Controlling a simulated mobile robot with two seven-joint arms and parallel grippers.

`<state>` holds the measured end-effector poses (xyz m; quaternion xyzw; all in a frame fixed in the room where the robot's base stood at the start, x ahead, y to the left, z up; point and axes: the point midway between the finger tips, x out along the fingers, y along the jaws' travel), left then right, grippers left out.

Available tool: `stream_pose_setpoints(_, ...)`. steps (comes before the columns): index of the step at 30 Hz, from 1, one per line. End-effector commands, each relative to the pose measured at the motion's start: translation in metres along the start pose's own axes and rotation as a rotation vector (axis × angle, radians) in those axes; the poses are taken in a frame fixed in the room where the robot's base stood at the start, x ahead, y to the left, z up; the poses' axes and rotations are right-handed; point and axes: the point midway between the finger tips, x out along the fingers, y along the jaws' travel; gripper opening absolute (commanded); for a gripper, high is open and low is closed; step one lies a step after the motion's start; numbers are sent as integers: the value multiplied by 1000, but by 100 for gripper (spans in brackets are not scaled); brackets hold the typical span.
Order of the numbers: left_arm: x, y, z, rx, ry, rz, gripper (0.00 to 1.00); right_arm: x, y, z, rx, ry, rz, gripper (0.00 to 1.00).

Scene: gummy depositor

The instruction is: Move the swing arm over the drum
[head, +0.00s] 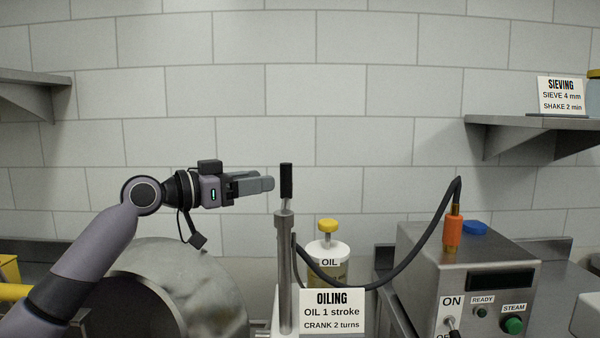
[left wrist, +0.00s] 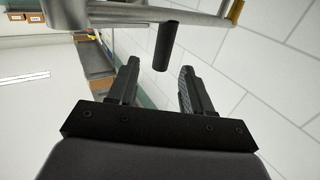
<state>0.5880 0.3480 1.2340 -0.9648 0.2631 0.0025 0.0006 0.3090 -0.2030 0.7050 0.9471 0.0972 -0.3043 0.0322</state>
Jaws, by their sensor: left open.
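The swing arm shows as an upright grey metal post (head: 285,270) with a black handle (head: 286,182) on top. The steel drum (head: 185,290) stands at the lower left, partly covered by my left arm. My left gripper (head: 270,184) is level with the black handle, just left of it, pointing right. It is open and empty. In the left wrist view the black handle (left wrist: 164,47) lies just beyond the gap between the two fingertips (left wrist: 159,68), apart from them, with a metal tube crossing above. My right gripper is not in view.
An oil bottle (head: 328,262) with a yellow cap stands behind an oiling sign (head: 330,312). A steam box (head: 470,280) with a dark hose (head: 400,265) stands at the right. Wall shelves (head: 530,125) are on both sides. The wall space above the handle is clear.

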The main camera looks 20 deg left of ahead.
Motion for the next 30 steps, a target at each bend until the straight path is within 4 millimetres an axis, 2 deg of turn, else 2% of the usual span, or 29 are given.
stream_pose_setpoints(5, 4, -1, -4, -3, 6, -1, 50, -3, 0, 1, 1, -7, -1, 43)
stream_pose_setpoints(18, 64, -1, -4, -3, 5, 0, 50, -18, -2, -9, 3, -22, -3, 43)
stream_pose_setpoints(29, 71, -1, -2, -1, 4, -2, 50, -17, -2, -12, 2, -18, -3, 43)
stream_pose_setpoints(30, 71, -1, -2, -1, 4, -2, 47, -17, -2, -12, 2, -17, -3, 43)
